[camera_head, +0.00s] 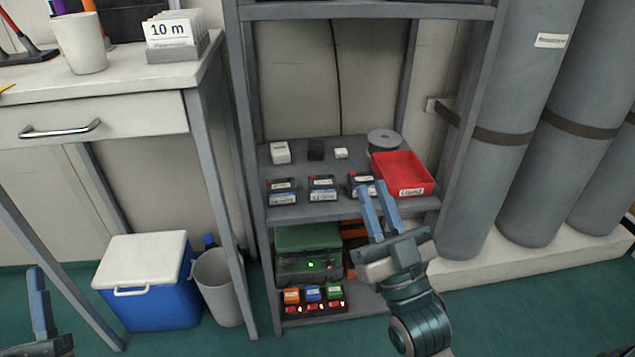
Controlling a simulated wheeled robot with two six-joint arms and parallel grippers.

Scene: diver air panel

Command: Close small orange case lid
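An orange case (352,229) stands on the lower shelf, to the right of a green case. Only parts of it show, because my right gripper covers much of it. I cannot tell how its lid stands. My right gripper (374,187) is in front of the shelf unit, its two blue fingers apart and pointing up, with nothing seen between them. In the picture its fingertips overlap the upper shelf's front edge by the red tray. My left gripper (38,275) shows only partly at the lower left edge, far from the case.
A green case (308,238) with a lit green light and a rack of small coloured blocks (313,299) are on the lower shelf. A red tray (425,178) and several small boxes are above. Grey cylinders (545,140) stand right; a blue cooler (150,300) and bin (217,290) left.

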